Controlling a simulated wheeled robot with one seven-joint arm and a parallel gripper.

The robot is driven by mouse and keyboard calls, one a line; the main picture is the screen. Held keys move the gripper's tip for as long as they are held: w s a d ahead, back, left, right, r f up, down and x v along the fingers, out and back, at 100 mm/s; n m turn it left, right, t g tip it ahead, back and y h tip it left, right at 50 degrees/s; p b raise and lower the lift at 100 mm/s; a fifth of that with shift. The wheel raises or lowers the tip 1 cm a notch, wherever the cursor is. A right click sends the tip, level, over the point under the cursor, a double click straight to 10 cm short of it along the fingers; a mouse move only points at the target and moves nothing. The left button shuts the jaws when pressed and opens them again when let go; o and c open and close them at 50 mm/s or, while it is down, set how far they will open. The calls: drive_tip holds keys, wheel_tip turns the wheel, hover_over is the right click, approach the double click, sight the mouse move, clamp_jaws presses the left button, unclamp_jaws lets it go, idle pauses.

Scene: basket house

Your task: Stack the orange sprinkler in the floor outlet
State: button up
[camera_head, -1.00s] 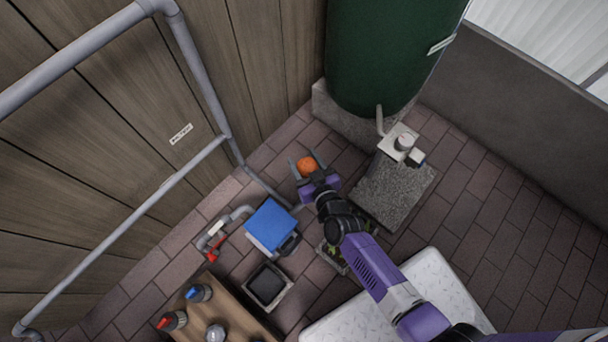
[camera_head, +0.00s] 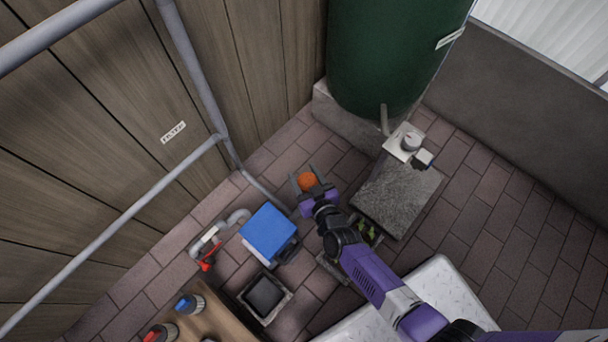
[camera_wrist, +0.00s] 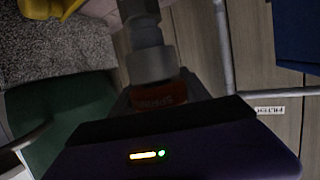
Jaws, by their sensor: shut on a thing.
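My gripper (camera_head: 305,185) is shut on the orange sprinkler (camera_head: 307,181), above the brick floor between the blue-lidded box and the stone slab. A dark square recess in a pale frame (camera_head: 265,298) lies on the floor at lower centre. I cannot tell whether it is the floor outlet. Another framed spot with green-yellow contents (camera_head: 362,232) is partly hidden under my arm.
A blue-lidded box (camera_head: 267,230) stands left of my gripper, near grey pipes with a red handle (camera_head: 207,264). The green tank (camera_head: 390,55) and stone slab (camera_head: 398,198) are to the right. Brick floor at right is clear.

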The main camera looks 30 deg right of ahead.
drive_tip(key=shift+f+b, duration=0.3)
drive_tip(key=shift+f, duration=0.1)
drive_tip(key=o, duration=1.4)
drive_tip(key=shift+r, duration=0.1)
drive_tip(key=shift+r+p, duration=0.55)
drive_tip(key=p+v, duration=0.2)
drive_tip(key=v, duration=0.4)
drive_tip(key=p+v, duration=0.2)
drive_tip(key=v, duration=0.4)
drive_tip(key=shift+f, duration=0.25)
drive_tip(key=shift+s, duration=0.1)
